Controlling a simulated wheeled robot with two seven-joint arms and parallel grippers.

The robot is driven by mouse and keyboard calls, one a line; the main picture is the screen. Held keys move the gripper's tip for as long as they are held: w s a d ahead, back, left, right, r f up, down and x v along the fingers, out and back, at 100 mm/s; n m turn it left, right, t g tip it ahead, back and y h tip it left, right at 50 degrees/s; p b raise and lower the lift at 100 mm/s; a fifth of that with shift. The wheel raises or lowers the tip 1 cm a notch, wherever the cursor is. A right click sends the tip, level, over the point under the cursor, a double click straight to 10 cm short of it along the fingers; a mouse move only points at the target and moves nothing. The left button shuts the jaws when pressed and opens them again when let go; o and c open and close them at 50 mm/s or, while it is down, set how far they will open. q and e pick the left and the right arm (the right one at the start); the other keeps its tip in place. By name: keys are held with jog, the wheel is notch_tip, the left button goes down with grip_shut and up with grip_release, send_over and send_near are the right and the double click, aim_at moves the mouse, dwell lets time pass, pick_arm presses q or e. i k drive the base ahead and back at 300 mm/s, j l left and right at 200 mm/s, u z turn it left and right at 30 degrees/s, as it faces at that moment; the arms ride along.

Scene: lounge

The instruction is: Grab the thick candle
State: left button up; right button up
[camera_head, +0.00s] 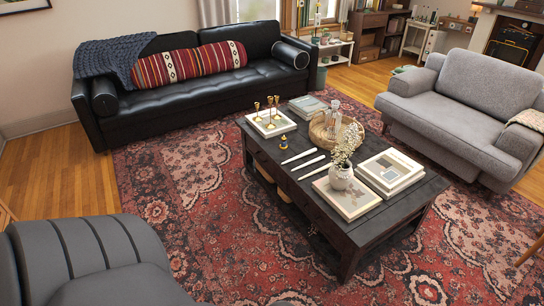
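Three slender white candles lie side by side on the dark wooden coffee table (395,214): a far candle (298,157), a middle candle (308,162) and a near candle (314,171). They are too small here to tell clearly which is thickest. Brass candle holders (270,124) stand on a white book or tray at the table's far left end. A small dark and gold object (283,142) sits between them and the candles. Neither of my grippers is in view.
A woven tray (324,133) with glassware and stacked books (391,169) are also on the table. A grey chair (100,245) is at front left. Patterned rug surrounds the table.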

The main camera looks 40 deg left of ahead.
aim_at(314, 151)
jog(key=i+j+u, duration=0.35)
jog(key=u, duration=0.15)
jog(key=i+j+u, duration=0.15)
jog(key=i+u, duration=0.3)
jog(key=i, duration=0.15)
